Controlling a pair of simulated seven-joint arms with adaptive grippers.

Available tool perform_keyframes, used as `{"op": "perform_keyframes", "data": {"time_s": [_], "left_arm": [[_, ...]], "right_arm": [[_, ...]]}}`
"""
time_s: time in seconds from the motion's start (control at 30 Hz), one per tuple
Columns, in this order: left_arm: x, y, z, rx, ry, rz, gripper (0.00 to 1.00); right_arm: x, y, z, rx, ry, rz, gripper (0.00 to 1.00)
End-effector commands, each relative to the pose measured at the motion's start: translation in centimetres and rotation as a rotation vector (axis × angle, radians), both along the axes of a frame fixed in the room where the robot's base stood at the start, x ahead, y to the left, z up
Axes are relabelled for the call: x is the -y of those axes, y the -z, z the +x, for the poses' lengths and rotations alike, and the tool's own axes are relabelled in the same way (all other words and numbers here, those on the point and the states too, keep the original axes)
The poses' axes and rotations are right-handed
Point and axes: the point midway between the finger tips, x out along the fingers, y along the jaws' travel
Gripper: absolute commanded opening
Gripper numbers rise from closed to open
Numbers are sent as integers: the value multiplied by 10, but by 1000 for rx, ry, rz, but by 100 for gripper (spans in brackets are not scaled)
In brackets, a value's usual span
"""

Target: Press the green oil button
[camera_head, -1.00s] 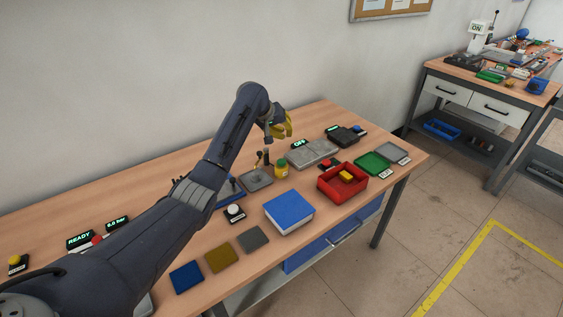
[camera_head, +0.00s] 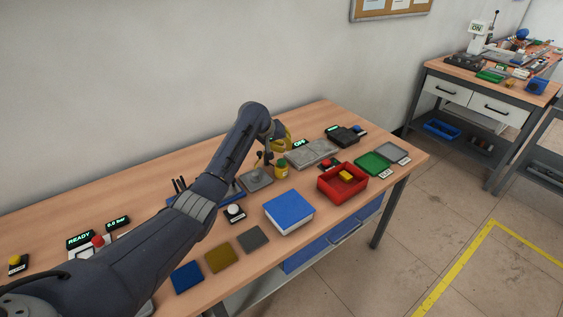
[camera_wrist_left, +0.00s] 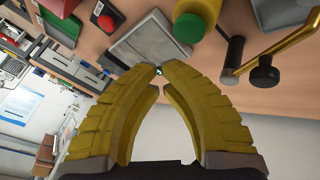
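A yellow container with a green round top (camera_head: 281,163) stands on the workbench, right of a small grey tray. In the left wrist view the green top (camera_wrist_left: 188,28) shows at the upper middle, beyond my right-hand finger and apart from it. No other green button is clear to me. My left gripper (camera_head: 284,140) has yellow fingers and hovers behind and above the container. In the left wrist view its fingertips (camera_wrist_left: 160,69) nearly meet, with nothing between them. My right gripper is not in view.
Dark posts (camera_wrist_left: 233,55) and a brass rod stand close to the container. A grey block (camera_head: 312,153) lies to its right, with a red bin (camera_head: 343,190) in front of that. A blue-topped box (camera_head: 289,207) stands nearer.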

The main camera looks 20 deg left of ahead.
Motion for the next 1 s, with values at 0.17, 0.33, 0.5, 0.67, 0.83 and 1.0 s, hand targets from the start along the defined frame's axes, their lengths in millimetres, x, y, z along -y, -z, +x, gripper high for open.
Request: {"op": "perform_keyframes", "data": {"time_s": [0.17,0.33,0.5,0.67,0.83,1.0], "left_arm": [[0,15,0,-2,0,0,0],[0,23,0,-1,0,1,0],[0,25,0,-1,1,1,0],[0,26,0,-1,1,1,0],[0,26,0,-1,1,1,0],[0,25,0,-1,0,0,0]], "right_arm": [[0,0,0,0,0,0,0],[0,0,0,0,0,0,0],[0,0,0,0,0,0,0],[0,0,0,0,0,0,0],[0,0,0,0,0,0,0],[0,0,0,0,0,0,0]]}}
